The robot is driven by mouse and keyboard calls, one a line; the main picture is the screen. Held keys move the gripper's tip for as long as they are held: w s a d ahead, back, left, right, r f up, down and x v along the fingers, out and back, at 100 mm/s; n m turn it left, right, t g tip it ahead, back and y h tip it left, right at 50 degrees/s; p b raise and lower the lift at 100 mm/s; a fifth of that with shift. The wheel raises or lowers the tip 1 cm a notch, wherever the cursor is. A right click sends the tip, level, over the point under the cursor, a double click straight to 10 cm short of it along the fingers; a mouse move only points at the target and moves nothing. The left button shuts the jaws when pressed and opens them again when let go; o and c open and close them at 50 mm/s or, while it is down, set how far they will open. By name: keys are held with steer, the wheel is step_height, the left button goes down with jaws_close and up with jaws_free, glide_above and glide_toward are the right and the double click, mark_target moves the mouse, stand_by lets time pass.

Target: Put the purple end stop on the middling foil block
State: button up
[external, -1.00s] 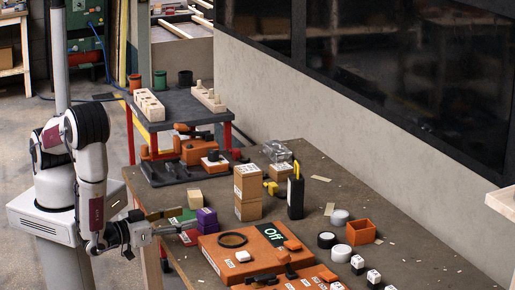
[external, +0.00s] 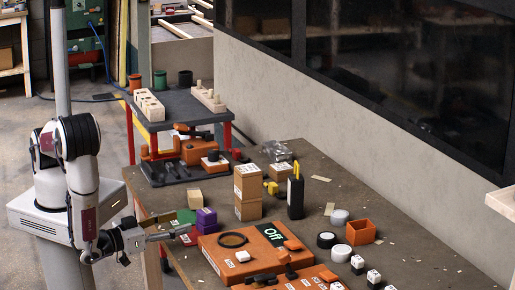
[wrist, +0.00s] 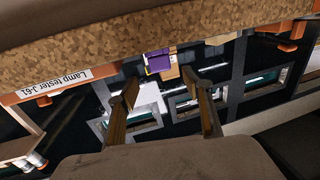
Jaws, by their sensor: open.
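Purple blocks (external: 206,216) are stacked near the left edge of the bench in the external view. Purple also shows at the top centre of the wrist view (wrist: 158,61), beyond my fingertips. I cannot tell which piece is the end stop. My gripper (external: 176,227) is just left of the purple blocks, level with them in the picture, its fingers pointing right towards them. In the wrist view its two fingers (wrist: 166,88) are spread with nothing between them. I cannot pick out the middling foil block for certain.
A green block (external: 185,216) and a red one (external: 190,238) lie beside the purple ones. A tall cardboard-coloured stack (external: 248,192), a black holder (external: 295,197) and an orange case (external: 215,250) stand close by. The bench's back right is fairly clear.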

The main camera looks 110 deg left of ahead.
mark_target(199, 214)
steer(key=shift+x, duration=1.2)
steer(key=shift+w+a, duration=0.1)
steer(key=shift+a, duration=0.05)
steer(key=shift+x, duration=2.45)
steer(key=shift+r, duration=0.2)
steer(key=c, duration=1.3)
steer(key=shift+r, duration=0.15)
steer(key=shift+r, duration=4.85)
